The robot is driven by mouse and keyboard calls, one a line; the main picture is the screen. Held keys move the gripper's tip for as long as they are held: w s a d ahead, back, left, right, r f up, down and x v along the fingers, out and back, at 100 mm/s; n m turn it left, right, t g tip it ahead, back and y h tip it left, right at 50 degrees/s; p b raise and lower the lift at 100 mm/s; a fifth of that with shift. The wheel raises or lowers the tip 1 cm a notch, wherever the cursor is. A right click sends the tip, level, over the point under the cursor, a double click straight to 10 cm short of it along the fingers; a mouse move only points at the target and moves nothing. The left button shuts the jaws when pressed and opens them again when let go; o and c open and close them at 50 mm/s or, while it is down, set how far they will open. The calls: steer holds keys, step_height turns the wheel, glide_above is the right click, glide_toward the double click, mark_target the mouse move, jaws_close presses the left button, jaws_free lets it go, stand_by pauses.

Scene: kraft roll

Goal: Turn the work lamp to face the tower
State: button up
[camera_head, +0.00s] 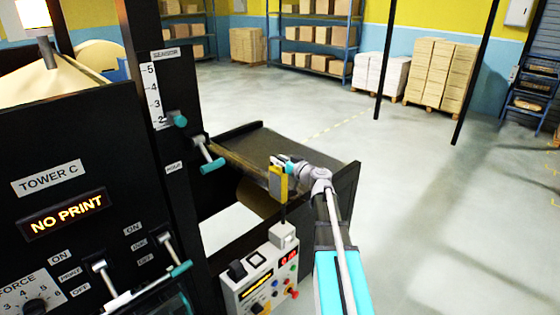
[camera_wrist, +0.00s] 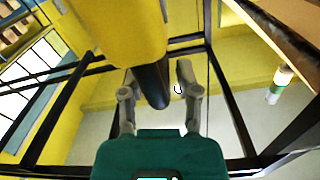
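The work lamp appears to be the yellow-headed fixture (camera_head: 277,181) on a thin dark stem above the grey control box. In the wrist view its yellow head (camera_wrist: 118,30) fills the upper middle, with a black cylindrical part (camera_wrist: 152,84) reaching down between my fingers. My gripper (camera_head: 284,166) is at the lamp head in the head view. In the wrist view my gripper (camera_wrist: 157,90) has its fingers apart on either side of the black part, with narrow gaps visible. Tower C (camera_head: 95,190) is the black machine panel at left, its display reading NO PRINT. The lamp's lit face is not clearly visible.
A control box (camera_head: 258,280) with buttons stands below the lamp. A roller (camera_head: 240,168) and black side plates lie behind it. Teal-handled levers (camera_head: 210,160) project from the tower.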

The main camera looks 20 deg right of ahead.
steer(key=shift+s, duration=0.1)
stand_by(0.3)
steer(key=v, duration=1.2)
steer(key=shift+f, duration=0.1)
stand_by(0.5)
steer(key=s+a+f+n+g+y+b, duration=0.15)
steer(key=a+f+g+b, duration=0.3)
steer(key=a+f, duration=0.55)
steer(key=s+a+f+g+b, duration=0.2)
steer(key=a+f+g+b, duration=0.25)
steer(key=a+f, duration=0.45)
steer(key=s+a+f+m+g+h+b, duration=0.1)
steer(key=s+a+f+g+h+b, duration=0.2)
steer(key=f, duration=0.5)
steer(key=s+a+f+m+g+h+b, duration=0.2)
steer(key=s+a+f+g+h+b, duration=0.2)
steer(key=s+f, duration=0.4)
steer(key=shift+s+g, duration=0.25)
steer(key=shift+g, duration=0.25)
